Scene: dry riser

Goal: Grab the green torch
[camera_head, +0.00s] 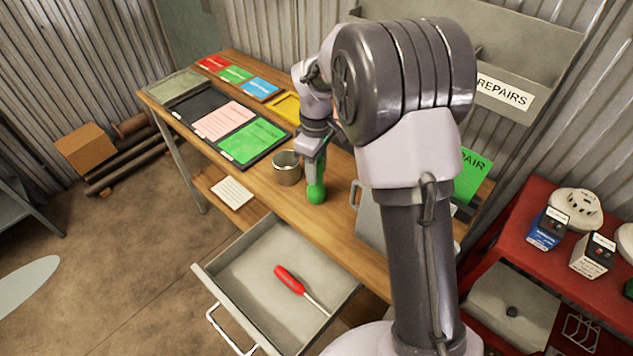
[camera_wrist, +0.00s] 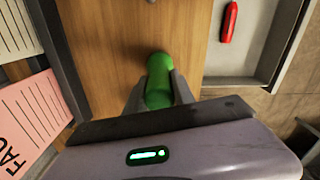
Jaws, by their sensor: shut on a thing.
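The green torch (camera_head: 316,192) is at my gripper (camera_head: 318,165), over the wooden workbench (camera_head: 330,215), just right of a metal cup (camera_head: 287,168). In the wrist view the green torch (camera_wrist: 158,80) sits between the two fingers of my gripper (camera_wrist: 160,92), which are shut on it. Its rounded end points away from the wrist. The rest of the torch is hidden behind the gripper body. I cannot tell whether the torch touches the bench.
An open drawer (camera_head: 247,262) below the bench holds a red-handled screwdriver (camera_head: 289,280). Coloured cards (camera_head: 252,140) lie on the bench at left. A grey metal box (camera_head: 371,225) stands right of the torch. A red cabinet (camera_head: 535,235) with several devices is at right.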

